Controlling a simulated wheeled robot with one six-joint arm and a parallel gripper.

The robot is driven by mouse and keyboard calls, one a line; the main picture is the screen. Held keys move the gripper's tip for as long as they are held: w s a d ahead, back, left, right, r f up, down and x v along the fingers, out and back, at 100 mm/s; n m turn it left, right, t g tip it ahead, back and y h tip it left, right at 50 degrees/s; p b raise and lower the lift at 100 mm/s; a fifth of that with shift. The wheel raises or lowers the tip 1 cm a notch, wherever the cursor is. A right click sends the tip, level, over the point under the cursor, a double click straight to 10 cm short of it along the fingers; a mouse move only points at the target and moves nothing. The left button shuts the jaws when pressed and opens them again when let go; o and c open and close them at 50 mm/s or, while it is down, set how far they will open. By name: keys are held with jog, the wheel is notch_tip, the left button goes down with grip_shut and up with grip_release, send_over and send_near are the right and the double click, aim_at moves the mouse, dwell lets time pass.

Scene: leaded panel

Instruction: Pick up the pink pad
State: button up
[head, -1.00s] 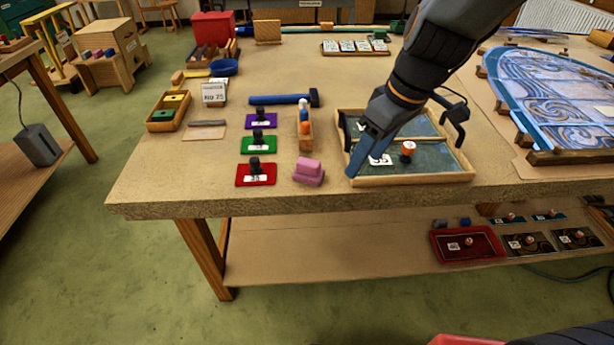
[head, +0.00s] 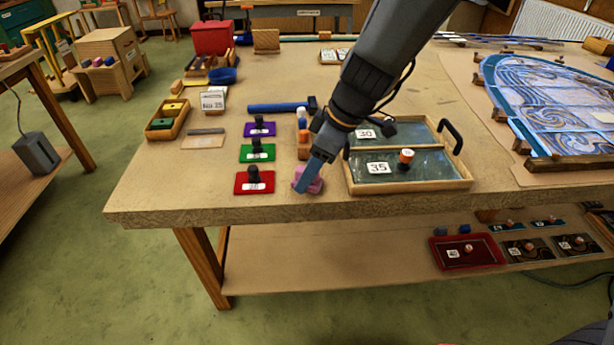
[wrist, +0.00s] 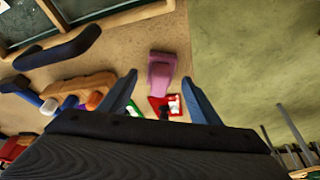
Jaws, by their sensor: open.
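The pink pad (head: 313,184) lies on the workbench near its front edge, between the red tile and the wooden tray. My gripper (head: 304,184) is over it in the head view, and a blue finger hides part of the pad. In the wrist view the pink pad (wrist: 161,70) shows whole, ahead of and between the two blue fingertips of my gripper (wrist: 161,82). The fingers are spread and empty. I cannot tell how high they are above the pad.
Red (head: 254,186), green (head: 246,155) and purple (head: 250,131) tiles with black knobs stand left of the pad. The framed tray (head: 400,185) is close on the right. A block holding coloured pegs (head: 303,150) is just behind. The bench edge (head: 270,213) is near in front.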

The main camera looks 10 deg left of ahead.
jog(key=shift+x, duration=0.75)
jog(key=c, duration=1.2)
notch_tip(320, 180, up, 10)
jog(key=shift+r+b, duration=0.1)
jog(key=shift+b, duration=0.35)
